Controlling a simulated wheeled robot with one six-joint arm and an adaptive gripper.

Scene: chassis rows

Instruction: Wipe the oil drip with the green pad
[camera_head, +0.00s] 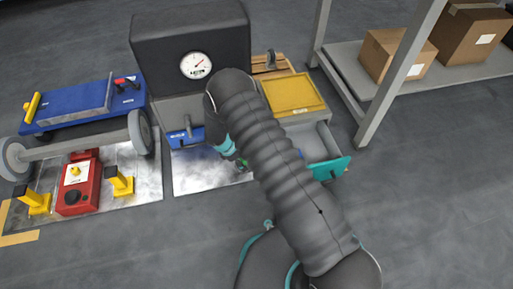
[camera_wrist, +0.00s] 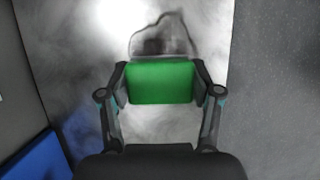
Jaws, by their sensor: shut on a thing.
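In the wrist view the green pad (camera_wrist: 160,82) sits between the two fingers of my gripper (camera_wrist: 161,84), which is shut on it. The pad is over a shiny metal plate (camera_wrist: 85,40). A dark-edged smudge (camera_wrist: 165,38), which looks like the oil drip, lies on the plate just beyond the pad. I cannot tell whether the pad touches the plate. In the head view my arm covers most of the gripper, and only a bit of green (camera_head: 242,164) shows over the metal plate (camera_head: 200,178). The drip cannot be made out there.
A dark machine with a round gauge (camera_head: 197,65) stands behind the plate. An open drawer (camera_head: 315,143) under a yellow-topped cabinet (camera_head: 293,95) is close to the right of my arm. A red jack (camera_head: 78,188) and yellow stands (camera_head: 119,182) are at left. Floor at lower right is clear.

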